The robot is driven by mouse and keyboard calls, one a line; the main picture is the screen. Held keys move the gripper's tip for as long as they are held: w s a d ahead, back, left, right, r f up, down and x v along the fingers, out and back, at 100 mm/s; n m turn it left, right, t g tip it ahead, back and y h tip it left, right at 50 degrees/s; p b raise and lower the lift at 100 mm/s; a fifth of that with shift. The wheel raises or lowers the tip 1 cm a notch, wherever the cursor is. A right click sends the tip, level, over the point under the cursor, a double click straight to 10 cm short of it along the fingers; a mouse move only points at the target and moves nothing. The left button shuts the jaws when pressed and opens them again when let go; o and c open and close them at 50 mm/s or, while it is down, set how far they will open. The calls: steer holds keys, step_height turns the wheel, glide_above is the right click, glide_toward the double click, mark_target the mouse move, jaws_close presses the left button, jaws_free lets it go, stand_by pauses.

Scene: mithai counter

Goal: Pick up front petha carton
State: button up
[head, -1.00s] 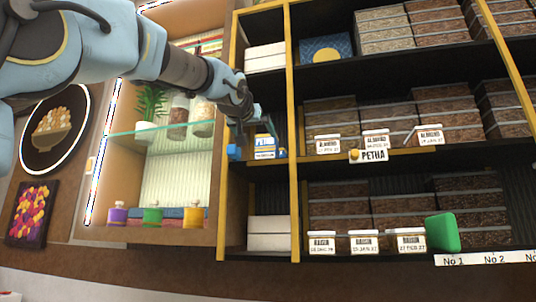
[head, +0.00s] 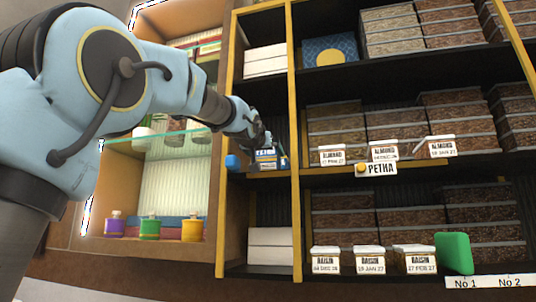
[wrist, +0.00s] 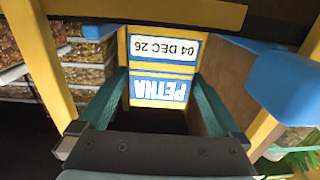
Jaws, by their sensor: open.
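The front petha carton (wrist: 165,44) is yellow with a blue PETHA label and a white strip reading 04 DEC 26, upside down in the wrist view. In the head view the carton (head: 267,164) stands on the middle shelf of the narrow left bay, partly hidden by my gripper (head: 264,146). In the wrist view my gripper (wrist: 158,78) is open, with its teal fingers towards the carton's two side edges. I cannot tell whether the fingertips touch it or reach past its front.
A blue block (wrist: 292,88) sits close beside one finger, at the bay's left post (head: 224,190). A yellow post (head: 295,200) bounds the other side. Stacked sweet boxes (head: 335,128) fill the wider bay to the right. A green block (head: 453,253) stands on the lower shelf.

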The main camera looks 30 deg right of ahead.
steer(key=shift+p+x, duration=0.75)
steer(key=shift+x, duration=0.65)
steer(key=c, duration=1.3)
steer(key=shift+c, duration=0.3)
steer(key=shift+s+a+r+b, duration=0.1)
steer(key=shift+r+b, duration=0.05)
steer(key=shift+b, duration=0.15)
